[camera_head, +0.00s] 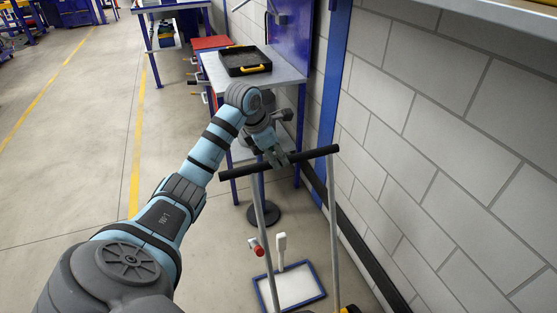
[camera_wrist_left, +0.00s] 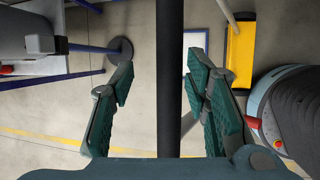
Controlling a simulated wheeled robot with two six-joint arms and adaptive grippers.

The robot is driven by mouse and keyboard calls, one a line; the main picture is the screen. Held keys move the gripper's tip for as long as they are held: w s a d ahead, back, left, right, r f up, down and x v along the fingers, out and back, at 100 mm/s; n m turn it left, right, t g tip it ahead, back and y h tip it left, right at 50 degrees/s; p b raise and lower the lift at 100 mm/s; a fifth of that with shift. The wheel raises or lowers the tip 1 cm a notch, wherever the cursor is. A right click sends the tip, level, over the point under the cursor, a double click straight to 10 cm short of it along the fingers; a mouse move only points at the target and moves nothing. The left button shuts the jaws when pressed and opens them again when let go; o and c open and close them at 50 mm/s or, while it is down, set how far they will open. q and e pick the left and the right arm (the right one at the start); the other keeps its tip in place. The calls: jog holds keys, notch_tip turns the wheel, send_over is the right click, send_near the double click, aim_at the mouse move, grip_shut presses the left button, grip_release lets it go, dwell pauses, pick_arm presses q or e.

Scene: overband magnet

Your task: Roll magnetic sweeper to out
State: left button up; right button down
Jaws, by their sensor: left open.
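The magnetic sweeper has a black crossbar handle (camera_head: 317,154) on two grey posts (camera_head: 334,232). Its lower part is cut off at the bottom of the head view, where a bit of yellow (camera_head: 350,309) shows. In the left wrist view a yellow part (camera_wrist_left: 240,55) lies at the upper right. My left gripper (camera_head: 276,158) is at the middle of the handle, with its fingers open. In the left wrist view the handle (camera_wrist_left: 169,40) runs between the two green-padded fingers, with gaps on both sides. My right gripper is not in view.
A grey block wall (camera_head: 430,130) runs along the right. A blue-legged workbench (camera_head: 290,72) with a black tray (camera_head: 243,60) stands behind the handle. A white blue-rimmed tray (camera_head: 290,290) lies on the floor behind the posts. Open floor (camera_head: 70,170) extends left.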

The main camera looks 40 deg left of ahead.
pick_arm(q)
jog(key=shift+x, duration=0.95)
jog(key=shift+d, duration=0.1)
jog(key=shift+c, duration=0.4)
grip_shut()
jog(key=shift+a, duration=0.2)
